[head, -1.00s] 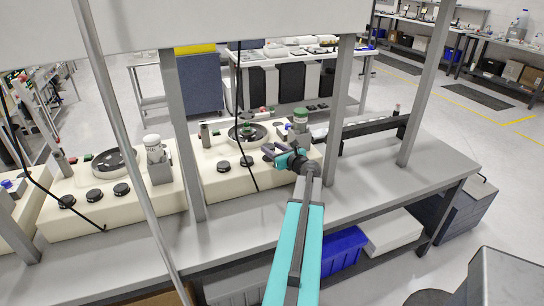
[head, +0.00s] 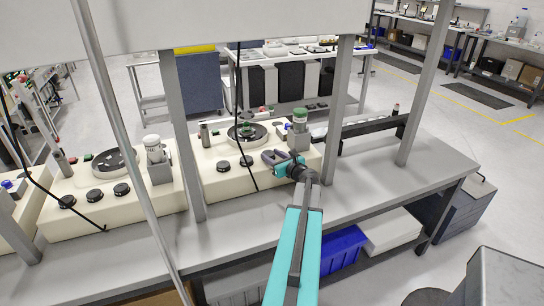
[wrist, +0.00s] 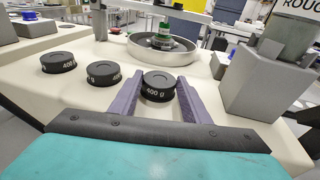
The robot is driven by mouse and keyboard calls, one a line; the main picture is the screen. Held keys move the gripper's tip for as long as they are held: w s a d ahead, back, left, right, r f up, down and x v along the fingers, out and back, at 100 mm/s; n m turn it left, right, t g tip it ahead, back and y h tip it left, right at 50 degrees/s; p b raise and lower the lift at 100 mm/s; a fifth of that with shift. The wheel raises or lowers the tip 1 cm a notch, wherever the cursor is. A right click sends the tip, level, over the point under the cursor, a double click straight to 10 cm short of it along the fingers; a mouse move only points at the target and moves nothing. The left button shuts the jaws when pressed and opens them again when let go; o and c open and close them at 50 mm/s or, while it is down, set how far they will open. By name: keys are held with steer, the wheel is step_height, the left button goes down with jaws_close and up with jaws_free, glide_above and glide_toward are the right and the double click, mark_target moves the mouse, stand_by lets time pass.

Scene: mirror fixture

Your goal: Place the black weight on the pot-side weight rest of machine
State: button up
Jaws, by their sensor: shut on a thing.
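A black weight marked 400 g (wrist: 158,88) sits between the two purple fingers of my gripper (wrist: 157,92) in the wrist view. The gripper is shut on it. In the head view my gripper (head: 275,157) is over the front right of the cream machine (head: 215,182), and I cannot make out the held weight there. I cannot tell if the weight touches the machine's top. The round metal pot (wrist: 175,50), with a green-topped piece inside, lies beyond the weight. Two more black weights (wrist: 57,62) (wrist: 103,73) sit to its left. I cannot pick out the pot-side rest.
A grey block (wrist: 262,85) stands close right of my gripper, with a green-capped bottle (head: 300,120) on it. Grey uprights (head: 183,140) (head: 338,95) and a hanging black cable (head: 238,100) stand around the machine. Another cream machine (head: 125,205) is at left.

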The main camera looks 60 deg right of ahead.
steer(key=o, duration=1.4)
steer(key=shift+f, duration=0.1)
steer(key=shift+c, duration=0.2)
steer(key=b+v, duration=0.2)
steer(key=v, duration=1)
steer(key=shift+b, duration=0.4)
